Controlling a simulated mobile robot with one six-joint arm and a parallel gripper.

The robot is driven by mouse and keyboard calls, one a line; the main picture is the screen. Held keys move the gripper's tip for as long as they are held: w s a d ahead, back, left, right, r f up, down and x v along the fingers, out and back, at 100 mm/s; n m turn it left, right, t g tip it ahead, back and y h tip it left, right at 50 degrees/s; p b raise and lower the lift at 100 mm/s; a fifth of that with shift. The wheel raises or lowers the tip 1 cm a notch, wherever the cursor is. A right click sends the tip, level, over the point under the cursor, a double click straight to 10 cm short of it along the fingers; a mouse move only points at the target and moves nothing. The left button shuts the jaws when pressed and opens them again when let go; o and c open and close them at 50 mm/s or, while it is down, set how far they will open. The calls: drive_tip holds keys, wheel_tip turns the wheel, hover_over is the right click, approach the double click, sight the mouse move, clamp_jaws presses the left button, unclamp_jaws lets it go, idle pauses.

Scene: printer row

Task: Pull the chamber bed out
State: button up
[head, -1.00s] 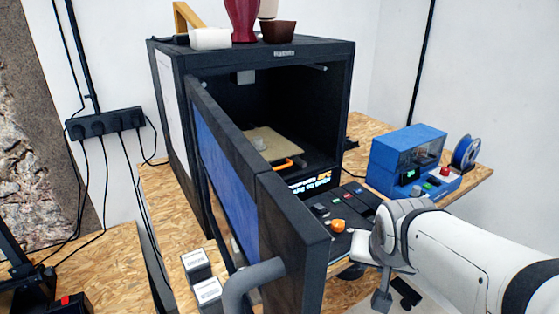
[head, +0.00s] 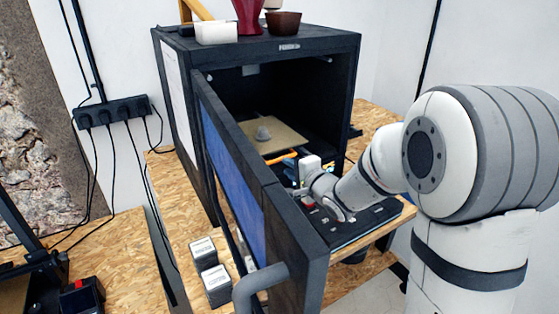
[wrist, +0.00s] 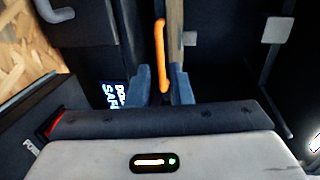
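The chamber bed (head: 285,137) is a flat tan plate inside the dark open chamber, with a small grey lump on it. Its orange handle (head: 284,158) sticks out at the front edge. My gripper (head: 297,172) is at the chamber mouth, close to the handle, partly hidden by my wrist. In the wrist view my gripper (wrist: 161,82) shows two blue-grey fingers spread apart. The orange handle (wrist: 160,52) stands between and just beyond them, with a gap visible on each side. The bed shows edge-on there as a tan strip (wrist: 175,35).
The chamber door (head: 240,170) stands open at the left of my arm, with a thick grey handle (head: 262,285). A black control panel (head: 365,220) lies below my forearm. Small boxes (head: 212,270) stand on the table left of the door. A bowl (head: 284,22) sits on top of the chamber.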

sight(278, 161)
drive_tip(key=p+x, duration=0.1)
drive_tip(key=x, duration=0.4)
drive_tip(key=shift+w+a+f, duration=0.1)
drive_tip(key=shift+w+a, duration=0.1)
drive_tip(key=shift+w, duration=0.1)
drive_tip(key=shift+c, duration=0.2)
clamp_jaws()
